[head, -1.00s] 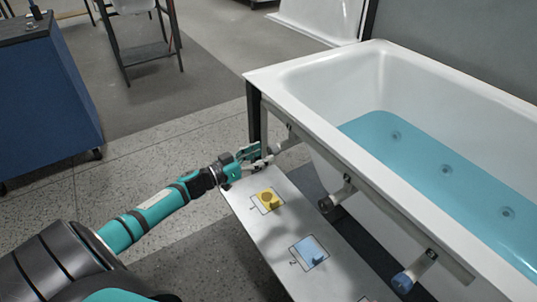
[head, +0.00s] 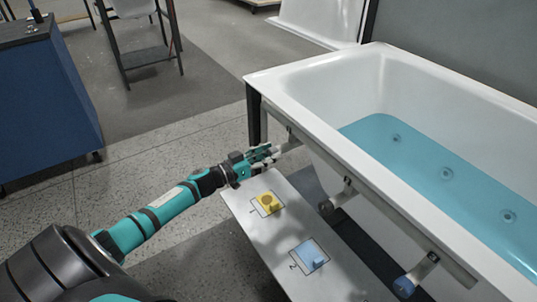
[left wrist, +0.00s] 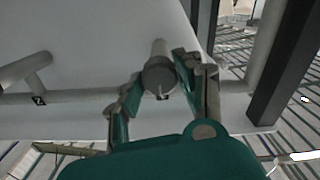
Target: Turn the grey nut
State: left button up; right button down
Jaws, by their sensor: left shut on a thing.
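My left gripper (head: 272,153) is at the leftmost pipe stub under the near rim of the white bathtub (head: 315,118). In the left wrist view its two fingers (left wrist: 160,82) lie on either side of a round grey nut (left wrist: 159,78) and are shut on it. The nut has a light line on its face and sits on the end of a short pale pipe. In the head view the fingers mostly hide this nut. My right gripper is in neither view.
A low white board (head: 280,222) carries a yellow piece (head: 268,202) and a blue piece (head: 310,255) in marked squares. Farther right along the tub's pipe are a brownish-grey end (head: 327,207) and a blue end (head: 403,287). A dark post (head: 253,113) stands behind my gripper.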

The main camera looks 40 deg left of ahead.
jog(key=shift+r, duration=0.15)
pick_arm(q)
jog(key=shift+r+m+p, duration=0.1)
jog(key=shift+m+p, duration=0.25)
jog(key=shift+m, duration=0.45)
jog(key=m+p, duration=0.1)
jog(key=m, duration=0.2)
jog(key=shift+m, duration=1.1)
jog(key=m, duration=0.2)
jog(key=shift+m, duration=0.4)
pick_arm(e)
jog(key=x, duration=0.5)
pick_arm(q)
jog(key=m, duration=0.4)
jog(key=m+b, duration=0.1)
jog(key=m, duration=0.3)
jog(key=shift+s+d+f+m, duration=0.1)
jog(key=shift+d+f+m, duration=0.1)
jog(key=shift+m, duration=0.1)
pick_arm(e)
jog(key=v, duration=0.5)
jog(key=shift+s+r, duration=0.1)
